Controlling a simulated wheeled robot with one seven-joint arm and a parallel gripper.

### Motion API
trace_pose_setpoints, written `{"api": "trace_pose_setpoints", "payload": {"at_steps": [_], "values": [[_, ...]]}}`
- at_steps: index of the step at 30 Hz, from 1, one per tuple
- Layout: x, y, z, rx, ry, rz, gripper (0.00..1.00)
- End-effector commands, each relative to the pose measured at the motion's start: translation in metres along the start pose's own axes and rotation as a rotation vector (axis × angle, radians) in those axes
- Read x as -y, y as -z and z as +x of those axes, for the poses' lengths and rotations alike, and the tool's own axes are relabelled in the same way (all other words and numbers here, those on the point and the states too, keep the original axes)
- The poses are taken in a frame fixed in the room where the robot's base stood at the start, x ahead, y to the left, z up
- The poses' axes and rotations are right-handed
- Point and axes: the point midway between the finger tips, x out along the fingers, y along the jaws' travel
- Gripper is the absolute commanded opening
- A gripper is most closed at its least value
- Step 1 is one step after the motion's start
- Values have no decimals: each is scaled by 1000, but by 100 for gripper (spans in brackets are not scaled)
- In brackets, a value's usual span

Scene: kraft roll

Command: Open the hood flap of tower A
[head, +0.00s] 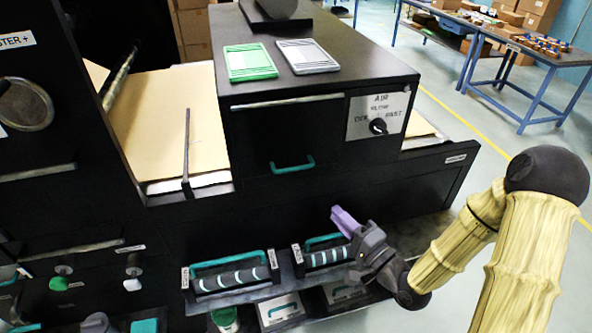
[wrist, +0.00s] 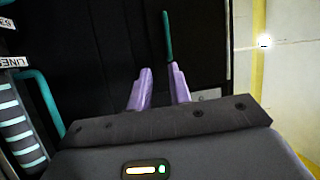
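A black box-shaped tower (head: 230,155) has a front flap (head: 265,127) that hangs shut, with a teal handle (head: 292,164) along its lower edge. I cannot read a tower letter on it. My gripper (head: 342,219) is below and to the right of that handle, apart from it, in front of the lower black front. In the wrist view my gripper (wrist: 161,72) shows two purple fingers spread with nothing between them. A teal bar (wrist: 167,38), seemingly the handle, stands beyond the fingertips, nearer the right finger.
Green and grey cards (head: 250,62) lie on top. A rack (head: 255,293) holding striped rollers with teal handles (head: 232,262) is below, close to my gripper. Open floor (head: 480,140) lies to the right.

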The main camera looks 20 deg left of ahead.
Motion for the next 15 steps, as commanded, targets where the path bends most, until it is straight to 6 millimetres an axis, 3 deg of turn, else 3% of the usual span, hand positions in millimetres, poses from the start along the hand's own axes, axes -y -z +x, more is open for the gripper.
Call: {"api": "trace_pose_setpoints", "payload": {"at_steps": [15], "values": [[6, 2, 1, -11, 55, 45, 20]]}}
